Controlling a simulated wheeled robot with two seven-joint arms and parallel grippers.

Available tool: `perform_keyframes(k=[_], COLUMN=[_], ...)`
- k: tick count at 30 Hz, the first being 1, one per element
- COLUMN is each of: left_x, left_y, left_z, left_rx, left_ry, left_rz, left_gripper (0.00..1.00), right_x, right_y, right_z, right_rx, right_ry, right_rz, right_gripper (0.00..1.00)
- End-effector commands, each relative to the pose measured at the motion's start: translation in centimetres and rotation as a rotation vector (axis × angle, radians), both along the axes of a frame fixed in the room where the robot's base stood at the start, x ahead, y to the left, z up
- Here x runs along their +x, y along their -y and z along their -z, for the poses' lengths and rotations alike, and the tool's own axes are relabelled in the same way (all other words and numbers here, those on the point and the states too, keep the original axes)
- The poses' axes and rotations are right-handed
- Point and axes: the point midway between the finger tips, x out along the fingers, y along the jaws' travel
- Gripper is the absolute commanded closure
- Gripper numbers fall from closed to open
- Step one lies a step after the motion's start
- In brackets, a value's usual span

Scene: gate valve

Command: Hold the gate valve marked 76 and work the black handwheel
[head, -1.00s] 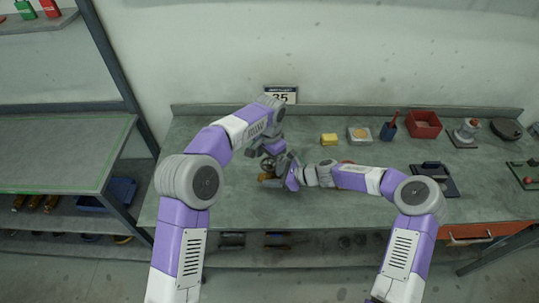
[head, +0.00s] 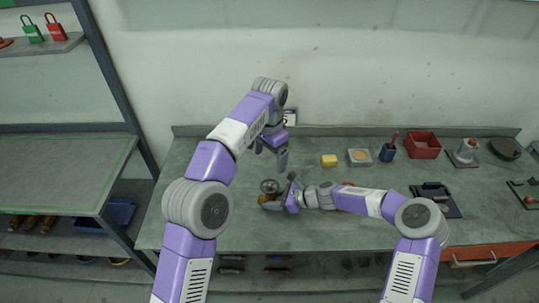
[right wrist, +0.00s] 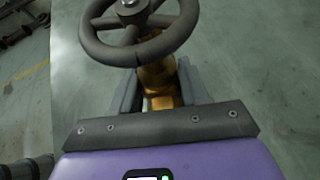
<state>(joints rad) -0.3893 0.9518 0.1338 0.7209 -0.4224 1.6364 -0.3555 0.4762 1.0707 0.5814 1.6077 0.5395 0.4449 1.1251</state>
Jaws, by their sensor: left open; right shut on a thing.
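The gate valve has a brass body (right wrist: 160,82) and a dark handwheel (right wrist: 138,30). In the head view the handwheel (head: 269,186) faces up and the brass body (head: 264,199) shows just below it, over the bench. My right gripper (head: 277,200) is shut on the valve body; in the right wrist view its fingers (right wrist: 160,90) lie on both sides of the brass. My left gripper (head: 270,152) is open and empty, above and behind the handwheel and apart from it. No 76 marking is readable.
A shelf rack (head: 60,175) stands left. The bench's left part is clear.

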Motion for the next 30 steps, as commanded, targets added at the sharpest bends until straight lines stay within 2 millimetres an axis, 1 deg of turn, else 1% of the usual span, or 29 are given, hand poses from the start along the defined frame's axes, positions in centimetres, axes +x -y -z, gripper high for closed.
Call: perform_keyframes(k=[6, 7, 12, 20, 23, 26, 30], left_x=[0.0, 0.0, 0.0, 0.0, 0.0, 0.0, 0.0], left_y=[0.0, 0.0, 0.0, 0.0, 0.0, 0.0, 0.0], left_z=[0.0, 0.0, 0.0, 0.0, 0.0, 0.0, 0.0], left_rx=[0.000, 0.000, 0.000, 0.000, 0.000, 0.000, 0.000], left_ry=[0.000, 0.000, 0.000, 0.000, 0.000, 0.000, 0.000], left_rz=[0.000, 0.000, 0.000, 0.000, 0.000, -0.001, 0.000], left_gripper=[0.06, 0.06, 0.06, 0.06, 0.06, 0.06, 0.06], right_x=[0.0, 0.0, 0.0, 0.0, -0.1, -0.3, -1.0], right_y=[0.0, 0.0, 0.0, 0.0, 0.4, 1.4, 3.9], right_z=[-0.1, -0.1, -0.1, 0.0, -0.2, -0.8, -2.2], right_rx=[0.001, 0.001, 0.001, 0.000, 0.000, -0.002, -0.003], right_ry=[0.001, 0.001, 0.001, 0.000, 0.000, 0.002, 0.002], right_rz=[0.000, 0.000, 0.000, 0.000, 0.001, 0.002, 0.005], right_gripper=[0.72, 0.52, 0.26, 0.25, 0.25, 0.25, 0.25])
